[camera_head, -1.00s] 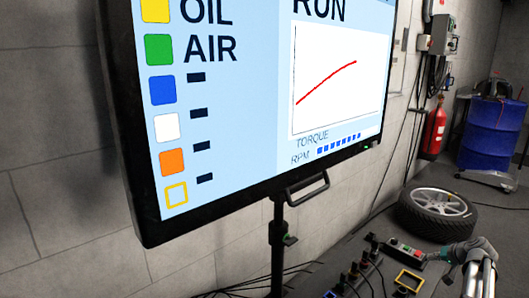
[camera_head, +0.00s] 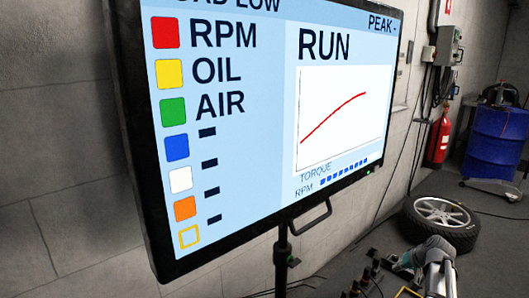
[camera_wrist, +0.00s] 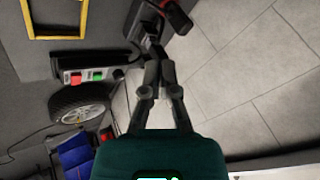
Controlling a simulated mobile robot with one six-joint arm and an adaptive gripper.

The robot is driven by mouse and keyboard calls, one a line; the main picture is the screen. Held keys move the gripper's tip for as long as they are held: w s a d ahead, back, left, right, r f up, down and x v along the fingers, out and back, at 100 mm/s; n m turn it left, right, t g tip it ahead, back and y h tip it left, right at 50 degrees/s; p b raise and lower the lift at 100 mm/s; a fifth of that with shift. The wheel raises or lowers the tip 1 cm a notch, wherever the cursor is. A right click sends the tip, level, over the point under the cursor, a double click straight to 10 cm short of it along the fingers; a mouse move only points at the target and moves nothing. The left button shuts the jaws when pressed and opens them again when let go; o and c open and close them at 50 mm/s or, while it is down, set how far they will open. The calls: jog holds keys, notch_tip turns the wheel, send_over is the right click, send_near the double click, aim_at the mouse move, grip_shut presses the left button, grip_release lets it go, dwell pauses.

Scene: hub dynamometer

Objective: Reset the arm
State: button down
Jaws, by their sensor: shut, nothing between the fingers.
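My gripper (camera_wrist: 159,75) shows in the wrist view with its fingers together and nothing between them. Its tips lie in front of a dark device with a red part (camera_wrist: 178,14); I cannot tell whether they touch. Part of my arm shows at the lower right of the head view, where the gripper itself is hard to make out. A control box (camera_wrist: 96,75) with a red and a green button is left of the gripper in the wrist view. A yellow frame (camera_wrist: 57,37) is at the upper left there.
A large screen (camera_head: 240,120) on a stand (camera_head: 281,262) fills the left and middle. It reads RUN above a red curve. Pale tiled surface (camera_wrist: 240,75) is clear.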

jog(key=s+a+r+n+g+h+p, duration=0.1)
jog(key=s+a+r+p, duration=0.4)
jog(key=a, duration=0.5)
jog(key=s+a+r+n+g+h+p, duration=0.1)
jog(key=s+a+r+g+p, duration=0.2)
jog(key=a+r+p, duration=0.6)
jog(key=s+a+r+n+g+h+p, duration=0.1)
jog(key=s+a+r+n+g+p, duration=0.1)
jog(key=s+a+r+p, duration=0.6)
jog(key=a+p, duration=0.2)
jog(key=shift+a, duration=0.3)
